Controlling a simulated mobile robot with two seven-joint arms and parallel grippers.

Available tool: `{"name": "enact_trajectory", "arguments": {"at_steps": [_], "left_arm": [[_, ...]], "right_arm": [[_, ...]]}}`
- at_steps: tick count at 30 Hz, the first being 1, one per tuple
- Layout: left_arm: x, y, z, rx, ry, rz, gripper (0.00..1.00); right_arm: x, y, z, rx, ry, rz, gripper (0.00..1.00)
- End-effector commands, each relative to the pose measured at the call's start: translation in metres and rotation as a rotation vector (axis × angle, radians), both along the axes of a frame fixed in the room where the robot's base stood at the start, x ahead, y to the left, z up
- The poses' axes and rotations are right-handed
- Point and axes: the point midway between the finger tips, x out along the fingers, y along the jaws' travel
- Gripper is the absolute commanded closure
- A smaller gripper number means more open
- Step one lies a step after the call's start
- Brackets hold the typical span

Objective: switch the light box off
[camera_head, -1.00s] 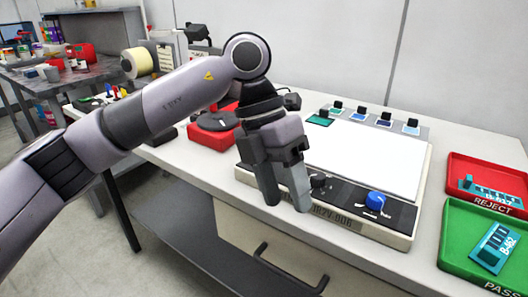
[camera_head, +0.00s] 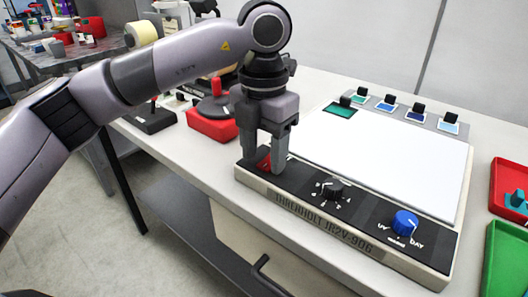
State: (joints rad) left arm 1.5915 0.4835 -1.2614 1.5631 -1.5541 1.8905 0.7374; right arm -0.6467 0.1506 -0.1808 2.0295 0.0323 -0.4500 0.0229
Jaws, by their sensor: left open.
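The light box (camera_head: 385,160) lies on the white table with a broad white top and a black control strip along its front. A red switch (camera_head: 264,163) sits at the strip's left end, partly hidden by my fingers. Right of it are a black knob (camera_head: 332,189) with a numbered dial and a blue knob (camera_head: 404,222) between the marks UV and DAY. My left gripper (camera_head: 264,164) points down, open, with its fingertips on either side of the red switch. I cannot tell whether they touch it or the strip. My right gripper is not in view.
Several small cards with black grips (camera_head: 388,104) line the box's back edge. A red tray (camera_head: 509,183) and a green tray (camera_head: 505,262) stand at the right. A red-based device (camera_head: 212,124) stands close left of the box. The table's front edge runs just before the box.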

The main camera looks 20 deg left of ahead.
Motion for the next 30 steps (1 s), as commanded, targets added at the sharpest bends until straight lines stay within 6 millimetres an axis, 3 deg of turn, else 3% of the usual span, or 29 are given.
{"name": "enact_trajectory", "arguments": {"at_steps": [10,11,15,20,30], "left_arm": [[0.000,0.000,-0.007,0.000,-0.001,0.000,0.47],[0.000,0.000,-0.007,0.000,-0.001,0.000,0.53],[0.000,0.000,-0.007,0.000,-0.001,0.000,0.99],[0.000,0.000,-0.006,0.000,0.003,0.000,1.00],[0.005,-0.002,0.002,0.057,0.156,0.002,1.00]], "right_arm": [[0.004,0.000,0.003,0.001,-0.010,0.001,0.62],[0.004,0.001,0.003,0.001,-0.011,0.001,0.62],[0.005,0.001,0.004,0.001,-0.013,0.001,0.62],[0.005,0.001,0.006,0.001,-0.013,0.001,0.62],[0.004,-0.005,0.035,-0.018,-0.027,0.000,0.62]]}}
